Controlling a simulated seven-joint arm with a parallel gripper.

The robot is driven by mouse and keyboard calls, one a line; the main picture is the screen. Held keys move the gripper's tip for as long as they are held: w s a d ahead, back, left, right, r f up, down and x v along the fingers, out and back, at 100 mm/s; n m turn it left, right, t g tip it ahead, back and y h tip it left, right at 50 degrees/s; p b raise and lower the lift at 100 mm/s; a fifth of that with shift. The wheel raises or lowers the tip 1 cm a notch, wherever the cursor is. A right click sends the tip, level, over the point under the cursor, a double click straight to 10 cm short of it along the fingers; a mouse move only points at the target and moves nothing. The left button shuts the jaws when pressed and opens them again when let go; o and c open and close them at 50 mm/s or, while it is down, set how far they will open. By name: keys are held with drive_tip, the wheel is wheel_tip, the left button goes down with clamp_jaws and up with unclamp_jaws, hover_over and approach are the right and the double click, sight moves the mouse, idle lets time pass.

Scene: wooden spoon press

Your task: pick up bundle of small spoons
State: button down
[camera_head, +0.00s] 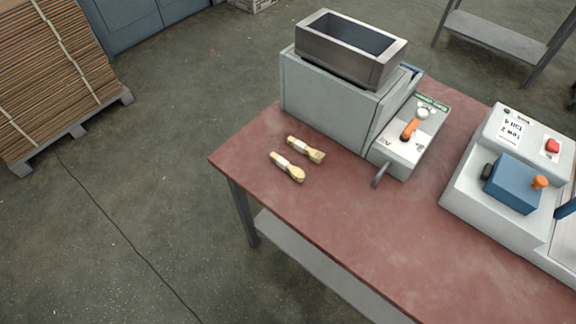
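Two small bundles of pale wooden spoons, each with a white band, lie side by side on the red tabletop (370,226), near its left corner. The nearer bundle (288,167) is lower left, close to the table's front left edge. The other bundle (306,149) lies a little to the upper right, with a narrow gap between them. Both lie flat with their wider ends toward the lower right. My gripper is not in view.
A grey machine with an open metal hopper (351,47) stands behind the bundles. Its control box (411,138) has an orange lever and a dark handle (379,175) sticking out toward the front. A white machine with a blue block (512,183) stands at right. The front middle tabletop is clear.

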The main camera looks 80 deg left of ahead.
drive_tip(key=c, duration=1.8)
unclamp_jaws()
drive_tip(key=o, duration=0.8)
